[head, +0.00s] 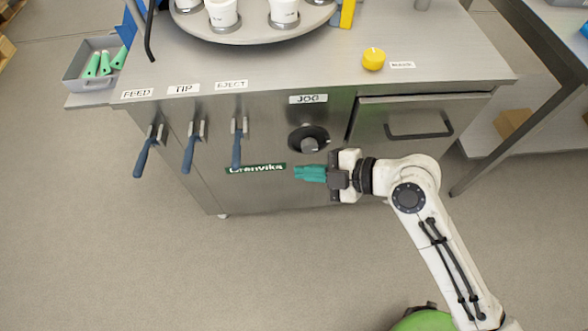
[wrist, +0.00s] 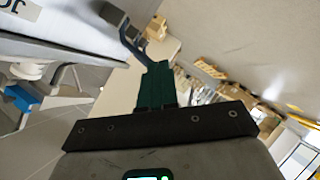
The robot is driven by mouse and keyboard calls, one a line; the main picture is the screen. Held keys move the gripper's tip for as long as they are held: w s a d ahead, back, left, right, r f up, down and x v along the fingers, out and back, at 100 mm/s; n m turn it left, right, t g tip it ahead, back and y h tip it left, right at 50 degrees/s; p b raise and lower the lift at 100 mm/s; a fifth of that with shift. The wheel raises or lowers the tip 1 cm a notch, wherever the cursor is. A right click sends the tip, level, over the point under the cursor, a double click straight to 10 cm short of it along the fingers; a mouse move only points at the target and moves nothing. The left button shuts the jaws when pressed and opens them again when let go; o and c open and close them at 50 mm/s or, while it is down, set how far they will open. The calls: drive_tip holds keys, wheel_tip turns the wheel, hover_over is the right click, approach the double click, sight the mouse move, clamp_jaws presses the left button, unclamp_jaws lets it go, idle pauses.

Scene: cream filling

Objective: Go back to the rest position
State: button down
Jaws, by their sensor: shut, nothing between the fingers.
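My gripper (head: 298,172) is in front of the steel machine (head: 270,190), just below the JOG knob (head: 309,143) in the head view. Its green fingers are shut with nothing between them and point left, near the green Granvika label (head: 255,169). My white arm reaches up to it from the lower right. In the wrist view the shut green fingers (wrist: 155,80) stand upright in the middle.
Three blue-handled levers, FEED (head: 147,152), TIP (head: 192,150) and EJECT (head: 238,145), hang at the left. A drawer (head: 400,132) with a dark handle is at the right. A yellow button (head: 373,59) sits on top. The floor (head: 200,280) in front is clear.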

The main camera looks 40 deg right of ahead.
drive_tip(key=shift+s+d+r, duration=0.1)
drive_tip(key=shift+s, duration=0.05)
idle(0.6)
drive_tip(key=s+d+f+m+g+h+p, duration=0.1)
drive_tip(key=s+f+m+g+h+p, duration=0.1)
drive_tip(key=s+m+g, duration=0.3)
drive_tip(key=s+d+f+m+g+h+p, duration=0.2)
drive_tip(key=s+m+g+h+p, duration=0.2)
drive_tip(key=s+m, duration=0.4)
drive_tip(key=shift+s+m+g+h+p, duration=0.35)
drive_tip(key=shift+m+g+p, duration=0.3)
drive_tip(key=shift+m, duration=0.75)
drive_tip(key=shift+d+f, duration=0.1)
idle(0.6)
